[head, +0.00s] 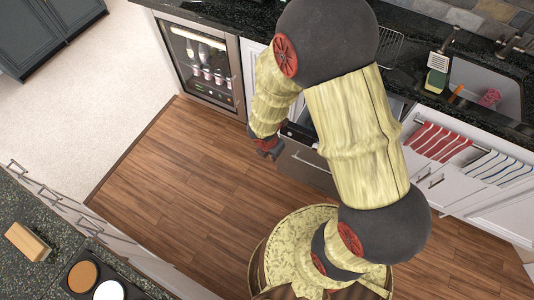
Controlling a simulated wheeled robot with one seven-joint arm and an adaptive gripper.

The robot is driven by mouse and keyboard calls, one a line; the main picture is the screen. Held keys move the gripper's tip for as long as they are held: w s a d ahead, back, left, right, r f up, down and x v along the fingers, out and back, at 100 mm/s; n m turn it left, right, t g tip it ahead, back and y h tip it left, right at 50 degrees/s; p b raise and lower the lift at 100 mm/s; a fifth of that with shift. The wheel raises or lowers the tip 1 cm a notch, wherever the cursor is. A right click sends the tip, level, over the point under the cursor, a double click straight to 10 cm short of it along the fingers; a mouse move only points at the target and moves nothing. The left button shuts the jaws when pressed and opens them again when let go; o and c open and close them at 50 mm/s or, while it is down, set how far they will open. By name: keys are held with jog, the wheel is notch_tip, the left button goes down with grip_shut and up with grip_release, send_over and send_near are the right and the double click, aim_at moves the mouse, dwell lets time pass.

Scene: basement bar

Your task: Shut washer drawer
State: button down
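The washer drawer (304,167), with a steel front and a dark top edge, sits under the counter behind my arm. It appears pulled out from the cabinet line; my arm hides much of it, so I cannot tell how far. My gripper (268,152), dark with red parts, points down just left of the drawer front. It looks apart from the front, though the depth is hard to judge. The fingers are too small to tell whether they are open or shut.
A glass-front drinks fridge (203,65) stands to the left. A sink (486,84) is at right, above white cabinets with striped towels (436,141). A granite counter (45,235) edges the lower left. The wooden floor (185,165) between is clear.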

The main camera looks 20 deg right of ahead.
jog(key=w+d+f+b, duration=0.2)
jog(key=f+b, duration=0.1)
jog(key=f, duration=0.2)
jog(key=w+d+f+n+b, duration=0.1)
jog(key=w+d+f+b, duration=0.1)
jog(key=f, duration=0.2)
jog(key=shift+w+d+f+n+b, duration=0.2)
jog(key=shift+w+f+n+b, duration=0.1)
jog(key=shift+w+f+b, duration=0.1)
dwell(0.4)
